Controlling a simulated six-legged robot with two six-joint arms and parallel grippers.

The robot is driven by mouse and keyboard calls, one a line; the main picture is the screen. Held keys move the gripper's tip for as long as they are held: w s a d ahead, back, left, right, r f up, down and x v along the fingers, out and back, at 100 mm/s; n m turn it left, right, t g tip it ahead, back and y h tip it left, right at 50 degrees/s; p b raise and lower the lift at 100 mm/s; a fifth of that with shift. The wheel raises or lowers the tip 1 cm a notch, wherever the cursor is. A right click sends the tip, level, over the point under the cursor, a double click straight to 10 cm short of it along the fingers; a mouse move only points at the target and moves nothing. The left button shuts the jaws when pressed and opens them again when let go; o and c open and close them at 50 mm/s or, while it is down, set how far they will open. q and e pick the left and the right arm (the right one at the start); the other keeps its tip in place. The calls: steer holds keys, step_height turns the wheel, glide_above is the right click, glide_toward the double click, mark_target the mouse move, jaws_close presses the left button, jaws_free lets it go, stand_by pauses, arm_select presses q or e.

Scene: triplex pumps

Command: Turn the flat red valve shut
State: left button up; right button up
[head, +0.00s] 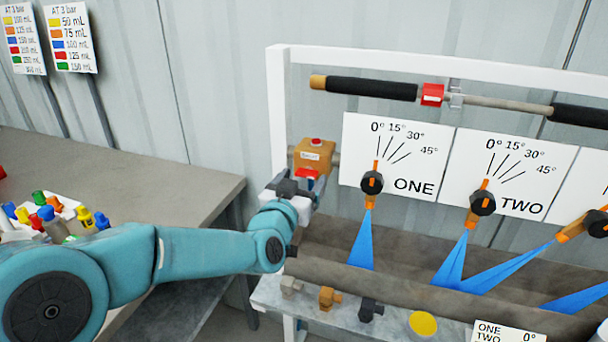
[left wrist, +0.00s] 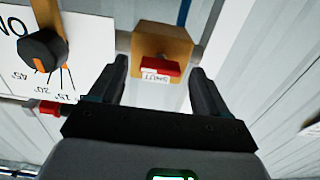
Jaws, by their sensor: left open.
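The flat red valve (head: 306,174) shows as a red piece on the front of an orange-brown box (head: 325,156) at the left end of the white frame. In the left wrist view, the red valve (left wrist: 160,66) sits on the box (left wrist: 176,43) beside a small white label that reads SHUT, upside down. My left gripper (head: 298,185) is just in front of the box and partly covers its lower side in the head view. In the left wrist view, the gripper (left wrist: 160,75) is open, with one finger on each side of the valve and nothing held. I cannot tell whether either finger touches it.
Cards ONE (head: 410,187) and TWO (head: 522,208), with black knobs and blue sprays, are right of the box. A horizontal bar with a red block (head: 432,94) runs above. A workbench (head: 135,165) with colored bottles (head: 48,215) is at the left.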

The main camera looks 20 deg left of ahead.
arm_select(q)
steer(key=shift+w, duration=0.9)
steer(key=c, duration=1.1)
steer(key=shift+o, duration=0.3)
steer(key=shift+f+n+b, duration=0.15)
steer(key=shift+n+b, duration=0.35)
steer(key=shift+b, duration=0.25)
steer(key=shift+n+b, duration=6.45)
steer(key=shift+n, duration=1.95)
